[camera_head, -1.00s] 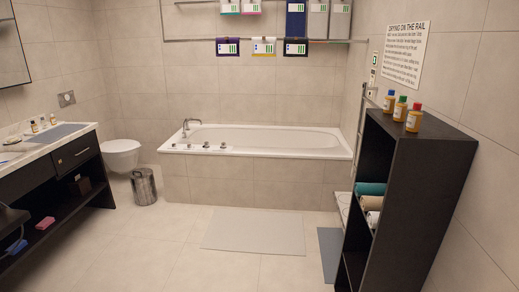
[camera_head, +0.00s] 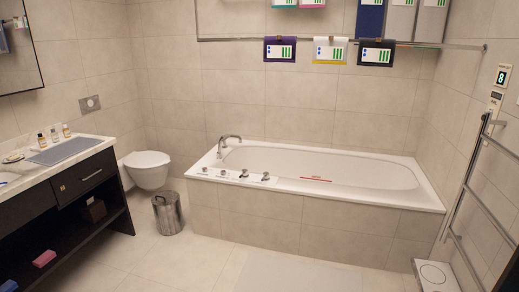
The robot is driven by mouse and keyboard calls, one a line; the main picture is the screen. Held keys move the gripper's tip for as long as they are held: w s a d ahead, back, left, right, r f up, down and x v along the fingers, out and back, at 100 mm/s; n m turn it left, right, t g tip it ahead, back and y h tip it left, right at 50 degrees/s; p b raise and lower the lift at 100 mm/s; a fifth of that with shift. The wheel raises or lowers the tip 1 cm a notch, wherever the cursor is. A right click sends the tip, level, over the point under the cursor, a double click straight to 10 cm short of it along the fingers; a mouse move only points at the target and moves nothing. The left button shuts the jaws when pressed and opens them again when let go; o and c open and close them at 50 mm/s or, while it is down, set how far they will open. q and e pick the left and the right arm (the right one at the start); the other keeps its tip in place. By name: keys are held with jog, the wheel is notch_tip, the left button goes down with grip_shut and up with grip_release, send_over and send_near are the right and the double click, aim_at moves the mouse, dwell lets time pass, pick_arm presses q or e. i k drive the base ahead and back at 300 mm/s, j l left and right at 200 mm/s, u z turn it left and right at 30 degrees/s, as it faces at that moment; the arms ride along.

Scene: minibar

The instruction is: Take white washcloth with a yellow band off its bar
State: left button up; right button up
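The white washcloth with a yellow band (camera_head: 330,43) hangs on the lower wall bar (camera_head: 432,45) above the bathtub. A card with green stripes covers part of its front. A purple cloth (camera_head: 268,58) hangs to its left and a dark cloth (camera_head: 376,63) to its right, each with a similar card. Neither of my grippers shows in the view.
The bathtub (camera_head: 330,218) lies between me and the bar. A ladder-like rail (camera_head: 467,190) and a white scale (camera_head: 436,275) are at right. A bin (camera_head: 167,214), toilet (camera_head: 148,165) and dark vanity (camera_head: 85,180) are at left. The floor by the mat (camera_head: 290,272) is clear.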

aim_at(329, 50)
jog(key=i+u, duration=0.25)
jog(key=i, duration=1.65)
